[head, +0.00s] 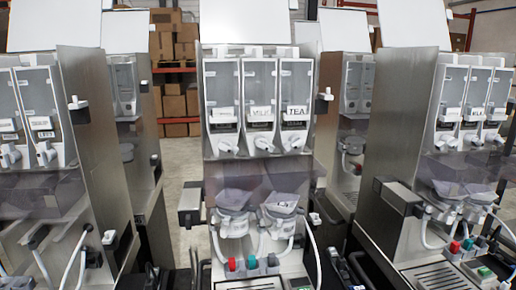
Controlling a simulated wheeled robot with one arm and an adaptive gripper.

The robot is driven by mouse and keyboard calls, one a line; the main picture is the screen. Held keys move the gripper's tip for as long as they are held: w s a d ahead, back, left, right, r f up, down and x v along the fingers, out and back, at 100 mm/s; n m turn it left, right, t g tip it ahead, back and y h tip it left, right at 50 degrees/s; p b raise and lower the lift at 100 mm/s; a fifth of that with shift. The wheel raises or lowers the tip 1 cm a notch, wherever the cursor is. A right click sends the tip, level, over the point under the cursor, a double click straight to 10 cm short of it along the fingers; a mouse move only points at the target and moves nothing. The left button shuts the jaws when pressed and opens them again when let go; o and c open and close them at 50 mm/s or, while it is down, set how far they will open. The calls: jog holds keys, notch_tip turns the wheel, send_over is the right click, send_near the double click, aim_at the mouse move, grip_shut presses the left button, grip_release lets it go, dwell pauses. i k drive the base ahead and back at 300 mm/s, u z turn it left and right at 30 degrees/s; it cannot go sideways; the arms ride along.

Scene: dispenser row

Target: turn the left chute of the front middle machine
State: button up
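The front middle machine (210,168) stands upright in the centre of the head view with its lid raised. Three clear canisters sit side by side in its upper part. The left canister (222,88) has a small label that I cannot read. The left chute (228,146) is a small white spout at the foot of this canister; its exact angle is too small to tell. The middle chute (264,144) sits under a label that seems to read MILK, and the right chute (297,142) under TEA. My gripper is not in view.
Below the chutes are clear mixing bowls (236,199), white hoses and coloured valves (252,262). A grey box (190,204) juts from the machine's left side. Similar machines stand at left (95,150) and right (400,150), others behind. Shelves with cardboard boxes (173,45) are at the back.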

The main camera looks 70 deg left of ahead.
aim_at(225, 146)
jog(key=k, duration=0.95)
jog(key=u, duration=1.6)
